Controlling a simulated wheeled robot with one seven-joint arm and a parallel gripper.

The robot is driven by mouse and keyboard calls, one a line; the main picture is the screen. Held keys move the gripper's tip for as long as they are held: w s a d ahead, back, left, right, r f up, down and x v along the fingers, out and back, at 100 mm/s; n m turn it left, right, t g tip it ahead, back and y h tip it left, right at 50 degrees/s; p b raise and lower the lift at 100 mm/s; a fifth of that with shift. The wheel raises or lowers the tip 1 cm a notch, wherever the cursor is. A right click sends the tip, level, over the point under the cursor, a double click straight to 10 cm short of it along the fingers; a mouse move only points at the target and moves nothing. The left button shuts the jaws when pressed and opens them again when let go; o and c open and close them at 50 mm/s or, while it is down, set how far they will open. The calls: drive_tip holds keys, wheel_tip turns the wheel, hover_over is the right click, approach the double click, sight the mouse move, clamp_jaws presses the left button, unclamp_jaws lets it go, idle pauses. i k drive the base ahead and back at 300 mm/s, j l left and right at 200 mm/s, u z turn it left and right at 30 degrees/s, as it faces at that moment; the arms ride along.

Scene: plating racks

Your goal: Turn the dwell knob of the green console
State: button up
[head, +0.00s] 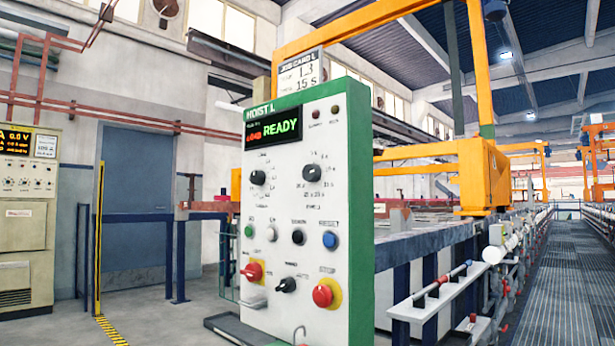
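The green console (361,250) stands upright in the middle, with a white front panel and the heading HOIST 1. Its display (273,130) reads READY in green beside smaller red characters. Two black rotary knobs sit side by side below it: a left knob (258,177) and a right knob (312,172). My gripper is not in view.
Lower on the panel are green, white, black and blue buttons (330,239), a black switch (286,285) and red knobs on yellow plates (322,295). A job card (298,75) showing 15 s stands on top. A railed tank line (425,246) lies behind right; floor is open left.

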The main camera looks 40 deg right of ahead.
sight(313, 172)
drive_tip(key=z, duration=1.25)
drive_tip(key=i+l+u, duration=0.2)
drive_tip(key=i, duration=0.15)
